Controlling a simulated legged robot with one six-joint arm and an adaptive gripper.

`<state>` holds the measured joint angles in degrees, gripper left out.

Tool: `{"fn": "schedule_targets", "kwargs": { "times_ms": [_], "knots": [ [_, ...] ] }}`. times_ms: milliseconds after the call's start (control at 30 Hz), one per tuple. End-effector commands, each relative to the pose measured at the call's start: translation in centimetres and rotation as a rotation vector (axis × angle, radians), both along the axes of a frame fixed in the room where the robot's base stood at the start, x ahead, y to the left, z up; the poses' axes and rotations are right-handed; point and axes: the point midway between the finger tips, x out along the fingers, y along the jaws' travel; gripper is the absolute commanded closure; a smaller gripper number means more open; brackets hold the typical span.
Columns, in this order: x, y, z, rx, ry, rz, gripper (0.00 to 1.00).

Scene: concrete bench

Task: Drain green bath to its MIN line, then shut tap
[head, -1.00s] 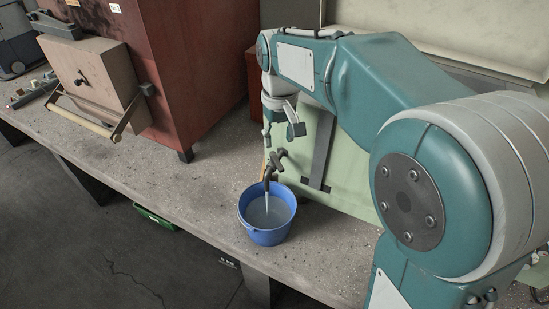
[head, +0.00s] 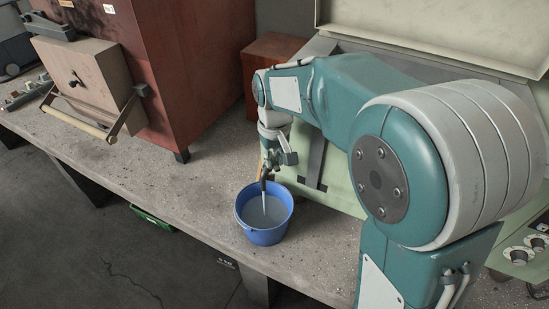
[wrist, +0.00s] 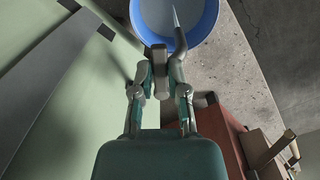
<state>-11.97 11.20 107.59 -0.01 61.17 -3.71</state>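The green bath (head: 340,186) is a pale green tank behind the bench's front strip, mostly behind my arm. Its tap, with a dark handle (wrist: 160,60), sits above the blue bucket (head: 247,229). A stream of water (head: 264,203) runs from the spout into the bucket, which holds greyish water. My gripper (wrist: 160,72) is down at the tap, with one finger on each side of the handle. Whether the fingers press on it is not clear. The bath's water level and MIN line are hidden from both views.
A red furnace-like box (head: 178,70) with a pale door and bar handle stands left on the concrete bench (head: 130,165). A smaller red block (head: 272,62) stands behind. A green crate (head: 152,219) is under the bench. Bench left of the bucket is clear.

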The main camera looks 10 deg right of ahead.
Motion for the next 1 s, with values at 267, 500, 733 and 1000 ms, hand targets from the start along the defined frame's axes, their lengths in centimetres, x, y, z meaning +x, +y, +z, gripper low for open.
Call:
{"fn": "schedule_targets", "kwargs": {
  "times_ms": [267, 500, 733, 1000],
  "knots": [
    [0.0, -0.1, -0.1, -0.001, 0.002, 0.013, 1.00],
    [0.1, -0.4, -0.1, 0.000, 0.002, 0.107, 1.00],
    [0.4, -1.0, -0.1, 0.000, 0.002, 0.281, 1.00],
    [0.9, -1.5, -0.1, 0.000, 0.003, 0.496, 1.00]
  ]
}}
